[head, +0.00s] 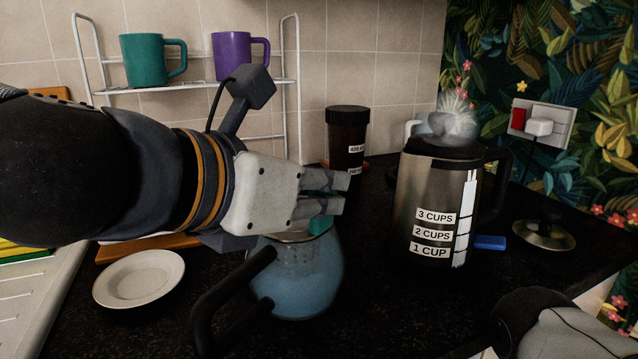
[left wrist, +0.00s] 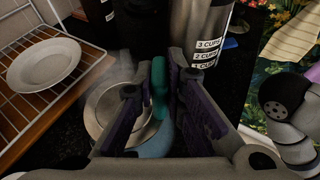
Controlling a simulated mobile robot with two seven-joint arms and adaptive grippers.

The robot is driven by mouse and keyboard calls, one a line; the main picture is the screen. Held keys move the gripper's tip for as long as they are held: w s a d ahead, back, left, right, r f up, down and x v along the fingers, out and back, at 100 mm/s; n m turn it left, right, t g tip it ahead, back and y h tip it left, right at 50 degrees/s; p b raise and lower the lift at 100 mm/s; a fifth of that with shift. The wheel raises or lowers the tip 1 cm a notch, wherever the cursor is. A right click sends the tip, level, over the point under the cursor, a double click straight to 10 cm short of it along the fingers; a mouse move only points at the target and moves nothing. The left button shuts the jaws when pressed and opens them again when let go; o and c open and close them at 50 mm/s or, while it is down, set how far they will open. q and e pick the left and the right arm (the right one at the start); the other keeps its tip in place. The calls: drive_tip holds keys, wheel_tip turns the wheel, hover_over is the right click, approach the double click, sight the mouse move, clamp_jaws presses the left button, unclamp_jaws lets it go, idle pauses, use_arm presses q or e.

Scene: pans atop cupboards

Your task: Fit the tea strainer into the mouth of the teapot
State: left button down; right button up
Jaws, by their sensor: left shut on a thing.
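The teapot (head: 300,283) is blue-tinted glass with a black handle (head: 222,298) and stands on the dark counter below my left gripper. My left gripper (head: 342,193) is shut on the teal handle (head: 321,222) of the tea strainer. In the left wrist view the teal handle (left wrist: 160,86) sits between the two fingers, and a round metal rim (left wrist: 104,108) shows at their left. In the head view the hand covers most of the strainer, at the top of the teapot. I cannot tell whether the strainer is seated in the mouth. My right gripper is out of view.
A steaming steel kettle (head: 414,190) with cup labels stands to the right, a dark jar (head: 347,138) behind. A white plate (head: 139,279) lies left. A lid with a black knob (head: 545,235) lies far right. A wire rack (head: 190,88) holds two mugs at the back.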

use_arm(q)
drive_tip(key=shift+f, duration=0.15)
drive_tip(key=c, duration=1.6)
unclamp_jaws()
drive_tip(key=v, duration=1.2)
